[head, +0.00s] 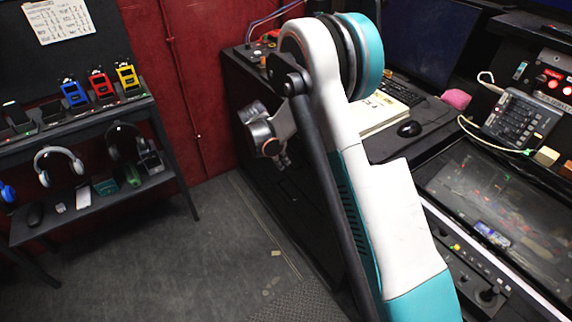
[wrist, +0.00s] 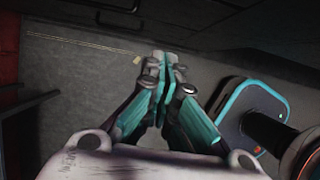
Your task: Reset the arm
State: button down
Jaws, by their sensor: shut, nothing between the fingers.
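My gripper (wrist: 163,72) shows in the wrist view with its two teal fingers together and nothing between them. It points down over the grey floor (wrist: 75,105). In the head view my white and teal arm rises in the middle and folds over at the top. The end of the arm hangs to the left of the upper link, beside the dark console side; the fingertips are hard to make out there. My own base shows at the right of the wrist view.
A black shelf (head: 95,196) with radios and headphones (head: 58,165) stands at the left by the red wall (head: 190,90). A console desk with a mouse (head: 409,129), a pink object (head: 456,99) and a button panel (head: 520,122) lies at the right. The floor between is mostly clear.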

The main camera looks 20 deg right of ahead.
jog(key=s+d+r+m+t+y, duration=0.1)
jog(key=s+r+m, duration=0.45)
jog(key=r, duration=0.55)
jog(key=s+r+m+t+y, duration=0.1)
jog(key=s+r+m, duration=0.3)
jog(key=s+r, duration=0.5)
jog(key=s+r+m+t, duration=0.1)
jog(key=s+r+m, duration=0.1)
jog(key=s+m, duration=0.2)
jog(key=s+r+m+t+y, duration=0.1)
jog(key=s+m, duration=0.3)
jog(key=s, duration=0.5)
jog(key=s+r+m+t+y, duration=0.1)
jog(key=s+r+m, duration=0.3)
jog(key=s, duration=0.3)
jog(key=shift+s+a+t, duration=0.25)
jog(key=shift+t, duration=0.15)
